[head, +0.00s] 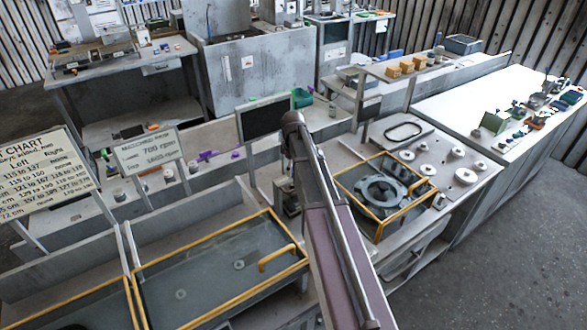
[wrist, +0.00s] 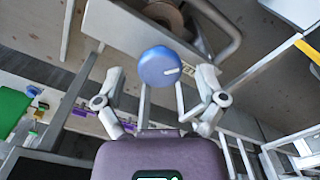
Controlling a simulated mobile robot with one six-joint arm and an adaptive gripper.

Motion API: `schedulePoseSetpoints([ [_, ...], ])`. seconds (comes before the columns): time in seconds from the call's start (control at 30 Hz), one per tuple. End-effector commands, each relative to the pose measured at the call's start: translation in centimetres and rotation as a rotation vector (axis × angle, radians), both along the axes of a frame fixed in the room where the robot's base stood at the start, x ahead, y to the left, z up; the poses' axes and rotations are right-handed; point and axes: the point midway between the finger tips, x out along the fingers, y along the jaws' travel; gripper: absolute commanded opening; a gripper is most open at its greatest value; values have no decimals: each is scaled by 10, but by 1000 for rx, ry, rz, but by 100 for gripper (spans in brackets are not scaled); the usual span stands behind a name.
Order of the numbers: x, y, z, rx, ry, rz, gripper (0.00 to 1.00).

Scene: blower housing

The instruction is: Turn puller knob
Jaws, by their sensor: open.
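The puller knob (wrist: 160,67) is a round blue knob with a short white mark pointing to the right, in the upper middle of the wrist view. My gripper (wrist: 161,76) is open, with one finger to the left of the knob and one to the right. The left finger is clearly apart from the knob; the right finger is nearer, and I cannot tell whether it touches. Nothing is held. In the head view my arm crosses the middle, and I cannot make out the gripper or the knob there.
In the wrist view, a metal frame with a copper-coloured roll (wrist: 165,15) lies beyond the knob. In the head view, a yellow-edged case (head: 383,190) with a round housing stands right of my arm. A dark screen (head: 264,119) stands left of it. Grey floor at lower right is clear.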

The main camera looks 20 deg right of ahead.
Motion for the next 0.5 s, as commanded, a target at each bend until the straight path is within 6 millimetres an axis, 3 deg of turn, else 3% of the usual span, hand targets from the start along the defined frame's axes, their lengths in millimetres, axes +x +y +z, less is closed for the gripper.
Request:
schedulePoseSetpoints([
  [0.07, 0, 0, 0, 0, 0, 0, 86],
  [0.33, 0, 0, 0, 0, 0, -1, 7],
  [0.5, 0, -1, 0, 0, 0, -2, 7],
])
